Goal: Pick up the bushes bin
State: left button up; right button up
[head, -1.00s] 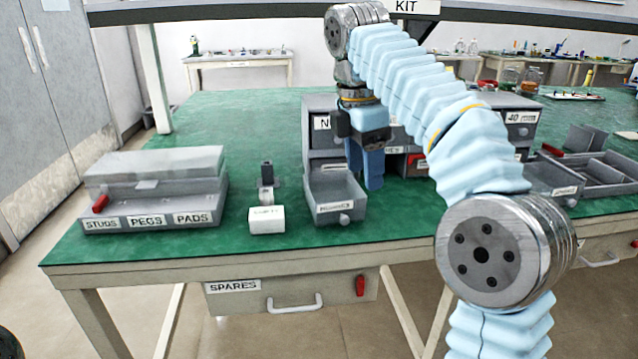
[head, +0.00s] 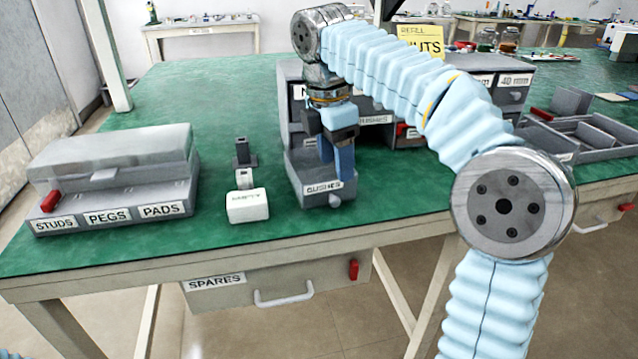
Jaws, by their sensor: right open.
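The bushes bin (head: 318,196) is a small grey open-topped bin with a BUSHES label and a round knob on its front. It stands on the green table at the front of a grey drawer cabinet (head: 290,92). My right gripper (head: 336,168) points down at the bin, with its blue fingers spread. The fingers overlap the bin's front wall in the picture; I cannot tell whether they touch it or straddle it. The fingers and wrist hide part of the bin's inside. My left gripper is not in view.
A lidded grey case (head: 110,155) labelled STUDS, PEGS, PADS stands at left. A white block (head: 247,206) and a small dark fixture (head: 242,155) stand left of the bin. A divided grey tray (head: 580,140) is at right. A SPARES drawer (head: 255,288) hangs below the table edge.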

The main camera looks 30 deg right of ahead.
aim_at(336, 186)
notch_tip(336, 186, down, 6)
jog(key=shift+s+d+f+b, duration=0.1)
jog(key=shift+f+b, duration=0.1)
jog(key=shift+b, duration=0.5)
grip_shut()
